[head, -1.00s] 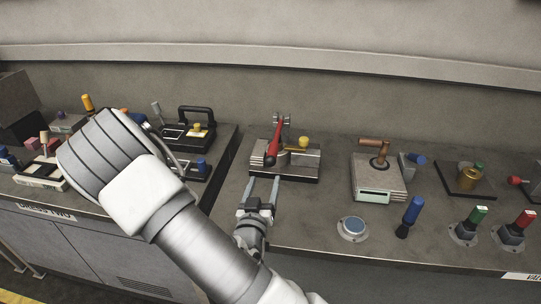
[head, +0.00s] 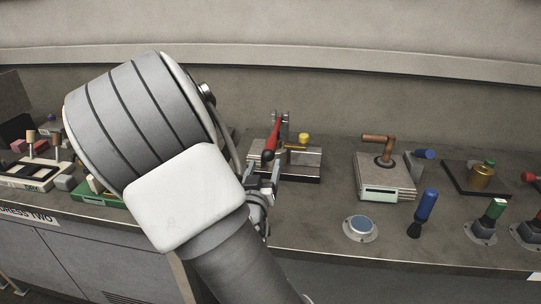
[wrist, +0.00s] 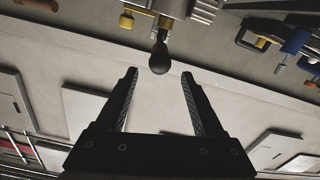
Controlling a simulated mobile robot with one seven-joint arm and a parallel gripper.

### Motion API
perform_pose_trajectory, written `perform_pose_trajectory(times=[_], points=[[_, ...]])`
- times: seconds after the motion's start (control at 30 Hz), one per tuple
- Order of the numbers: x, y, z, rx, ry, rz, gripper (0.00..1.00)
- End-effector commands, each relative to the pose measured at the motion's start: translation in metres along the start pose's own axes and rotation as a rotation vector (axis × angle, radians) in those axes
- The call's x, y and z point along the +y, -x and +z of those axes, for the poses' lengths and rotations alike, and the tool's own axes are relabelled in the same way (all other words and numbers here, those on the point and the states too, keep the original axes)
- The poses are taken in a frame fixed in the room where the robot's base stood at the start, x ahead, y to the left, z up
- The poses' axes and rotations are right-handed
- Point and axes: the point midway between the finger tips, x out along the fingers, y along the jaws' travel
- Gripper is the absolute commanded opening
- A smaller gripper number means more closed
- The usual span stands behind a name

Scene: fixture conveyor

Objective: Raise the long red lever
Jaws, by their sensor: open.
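The long red lever (head: 272,136) stands tilted on a metal clamp fixture (head: 299,165) on the bench, its dark knob at the lower front end. In the wrist view the dark knob (wrist: 159,58) shows just beyond my fingertips, in line with the gap between them. My gripper (head: 263,171) is in front of the fixture, partly hidden by my own arm. In the wrist view my gripper (wrist: 159,75) is open, with nothing between its fingers. Whether the fingertips reach beside the knob in depth, I cannot tell.
A yellow knob (head: 303,139) sits on the same fixture, right of the lever. A green tray (head: 98,192) lies left, partly behind my arm.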

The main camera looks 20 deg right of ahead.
Motion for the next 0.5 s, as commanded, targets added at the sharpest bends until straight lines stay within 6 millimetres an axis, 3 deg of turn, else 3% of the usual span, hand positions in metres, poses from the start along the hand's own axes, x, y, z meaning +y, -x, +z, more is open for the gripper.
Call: perform_pose_trajectory(times=[0.3,0.5], points=[[0.002,-0.069,-0.001,0.001,0.002,0.004,0.69],[0.001,-0.092,-0.001,0.001,0.0,0.003,0.69]])
